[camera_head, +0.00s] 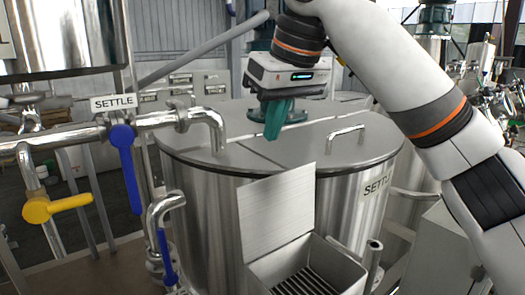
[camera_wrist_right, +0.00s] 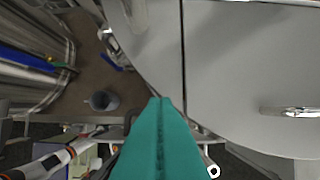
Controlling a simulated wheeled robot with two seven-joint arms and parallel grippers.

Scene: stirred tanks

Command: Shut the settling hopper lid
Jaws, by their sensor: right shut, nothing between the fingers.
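The settling hopper (camera_head: 345,268) is an open metal box with a slatted grate inside, at the front of the large steel tank (camera_head: 215,205) marked SETTLE in the head view. Its lid (camera_head: 278,208), a flat brushed-metal plate, stands up at the box's back left edge, open. My right gripper (camera_head: 272,134) has teal fingers shut with nothing between them. It shows above the tank top, apart from the lid in the picture. In the right wrist view its closed fingers (camera_wrist_right: 163,102) point across the tank's rim; I cannot make out the lid there. My left gripper is not in view.
The tank top (camera_head: 235,155) has a bar handle (camera_head: 346,131) and a seam. Pipes with a blue valve handle (camera_head: 126,165) and a yellow one (camera_head: 57,207) stand at the left. A grey box (camera_head: 445,250) stands right of the hopper.

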